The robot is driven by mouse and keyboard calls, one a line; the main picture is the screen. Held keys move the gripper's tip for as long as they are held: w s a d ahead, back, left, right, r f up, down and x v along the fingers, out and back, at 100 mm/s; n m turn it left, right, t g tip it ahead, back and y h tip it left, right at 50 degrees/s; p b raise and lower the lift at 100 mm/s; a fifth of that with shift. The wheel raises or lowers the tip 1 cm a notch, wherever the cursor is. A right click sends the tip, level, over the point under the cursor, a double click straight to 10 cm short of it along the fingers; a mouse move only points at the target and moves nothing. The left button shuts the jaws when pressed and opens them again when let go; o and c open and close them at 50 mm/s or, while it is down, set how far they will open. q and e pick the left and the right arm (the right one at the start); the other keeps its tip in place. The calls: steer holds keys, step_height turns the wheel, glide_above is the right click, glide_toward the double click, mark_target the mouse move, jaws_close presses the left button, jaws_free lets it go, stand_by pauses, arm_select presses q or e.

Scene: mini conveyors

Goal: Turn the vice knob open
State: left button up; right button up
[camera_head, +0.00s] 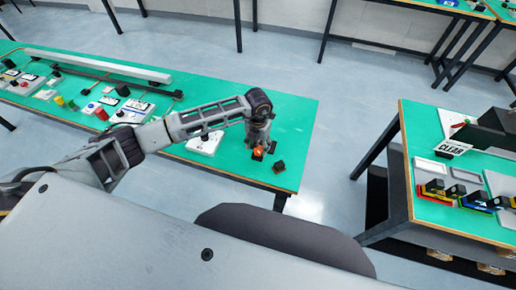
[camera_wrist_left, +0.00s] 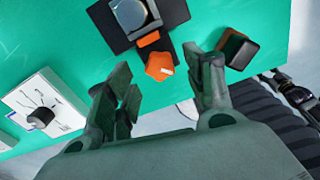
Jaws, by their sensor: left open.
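The vice (camera_wrist_left: 142,17) is a dark block with a grey metal top on a black base, at the top of the left wrist view. Its orange knob (camera_wrist_left: 160,66) sticks out at the near side. In the head view the knob is a small orange spot (camera_head: 258,152) beneath my left gripper (camera_head: 258,143). In the left wrist view my left gripper (camera_wrist_left: 165,88) is open. The knob lies just beyond and between its fingertips, with no clear contact. In the head view the gripper hides most of the vice. My right gripper is not in view.
A small black block (camera_wrist_left: 237,48) stands beside the right finger; it also shows in the head view (camera_head: 279,167). A white panel with a dial (camera_wrist_left: 42,110) lies to the left. The green table (camera_head: 300,115) is bare toward its right end.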

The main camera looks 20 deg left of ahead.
mark_target(258, 150)
arm_select(q)
step_height(258, 150, up, 9)
stand_by(0.5)
stand_by(0.4)
